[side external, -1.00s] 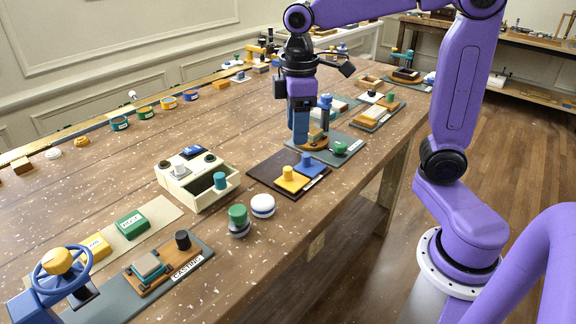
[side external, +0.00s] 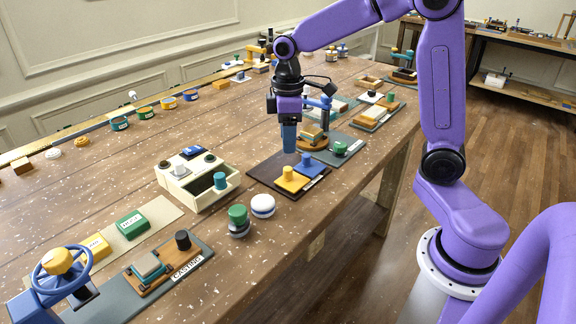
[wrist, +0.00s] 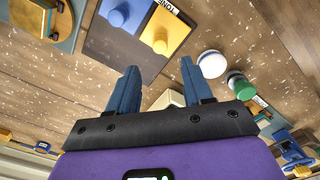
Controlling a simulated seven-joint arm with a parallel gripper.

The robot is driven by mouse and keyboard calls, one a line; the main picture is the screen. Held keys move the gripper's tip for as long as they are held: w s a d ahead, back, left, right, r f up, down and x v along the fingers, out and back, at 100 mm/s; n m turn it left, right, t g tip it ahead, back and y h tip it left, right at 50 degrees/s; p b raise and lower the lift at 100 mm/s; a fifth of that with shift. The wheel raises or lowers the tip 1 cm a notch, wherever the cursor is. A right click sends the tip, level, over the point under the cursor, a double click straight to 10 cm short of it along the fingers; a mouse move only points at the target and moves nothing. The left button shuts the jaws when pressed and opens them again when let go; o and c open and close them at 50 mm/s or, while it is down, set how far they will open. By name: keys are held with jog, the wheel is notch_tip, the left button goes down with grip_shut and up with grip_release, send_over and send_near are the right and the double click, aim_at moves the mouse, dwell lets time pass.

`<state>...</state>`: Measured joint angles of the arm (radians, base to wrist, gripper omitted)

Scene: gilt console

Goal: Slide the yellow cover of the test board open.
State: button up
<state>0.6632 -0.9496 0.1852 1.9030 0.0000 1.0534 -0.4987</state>
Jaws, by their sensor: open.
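The yellow cover (side external: 291,180) is a flat yellow slab with an upright round knob. It lies on the dark test board (side external: 262,173), beside a similar blue piece (side external: 308,166) with its own knob. In the wrist view the yellow cover (wrist: 161,28) and the blue piece (wrist: 122,14) are at the top, beyond the fingertips. My gripper (side external: 289,151) hangs above the board's far side, behind the yellow cover and apart from it. In the wrist view its two blue fingers (wrist: 159,75) are spread with nothing between them.
A cream box (side external: 197,183) with a teal knob stands left of the board. A green-topped piece (side external: 238,219) and a white round piece (side external: 263,205) stand in front. A grey board with a wooden, blue-posted fixture (side external: 312,141) is close behind, to the right.

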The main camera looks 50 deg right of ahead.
aim_at(288, 168)
notch_tip(288, 168, down, 9)
jog(key=shift+r, duration=0.2)
dwell(0.3)
grip_shut()
